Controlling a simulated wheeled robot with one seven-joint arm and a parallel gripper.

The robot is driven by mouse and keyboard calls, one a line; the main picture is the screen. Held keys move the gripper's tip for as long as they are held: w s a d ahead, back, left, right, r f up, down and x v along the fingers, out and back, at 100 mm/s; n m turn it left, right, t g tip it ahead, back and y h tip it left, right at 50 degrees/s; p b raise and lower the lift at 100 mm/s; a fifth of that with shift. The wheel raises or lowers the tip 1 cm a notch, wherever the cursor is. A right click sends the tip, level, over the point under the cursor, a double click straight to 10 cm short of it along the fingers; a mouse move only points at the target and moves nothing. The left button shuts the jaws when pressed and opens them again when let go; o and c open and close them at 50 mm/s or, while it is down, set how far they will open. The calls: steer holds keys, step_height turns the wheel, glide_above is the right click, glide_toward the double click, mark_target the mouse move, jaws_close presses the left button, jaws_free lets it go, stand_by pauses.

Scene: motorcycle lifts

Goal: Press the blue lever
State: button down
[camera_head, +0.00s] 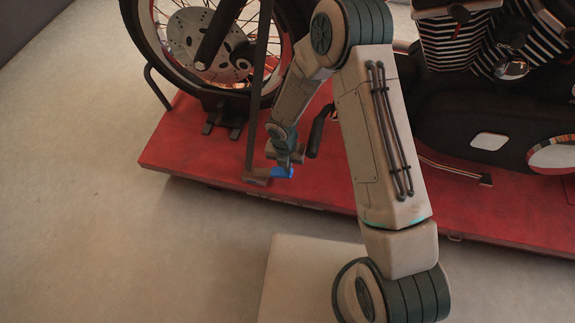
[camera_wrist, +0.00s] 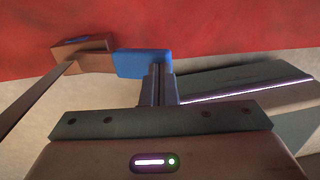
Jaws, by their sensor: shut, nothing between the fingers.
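The blue lever (camera_head: 283,172) sticks out at the near edge of the red lift platform (camera_head: 220,150), beside the foot of a dark upright bar. In the wrist view the blue lever (camera_wrist: 143,63) lies right at my fingertips, with a brown block (camera_wrist: 84,55) to its left. My gripper (camera_head: 289,160) points down at the lever from above in the head view. In the wrist view my gripper (camera_wrist: 158,72) is shut and empty. Its tips overlap the lever's right part; whether they touch it I cannot tell.
A motorcycle stands on the platform, its front wheel (camera_head: 215,45) behind the bar and its engine (camera_head: 495,110) at the right. The dark upright bar (camera_head: 258,100) rises close to the left of my gripper. The pale floor (camera_head: 100,240) is clear at the left.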

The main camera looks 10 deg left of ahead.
step_height(320, 180, up, 9)
steer(key=p, duration=0.3)
steer(key=shift+r, duration=0.2)
stand_by(0.3)
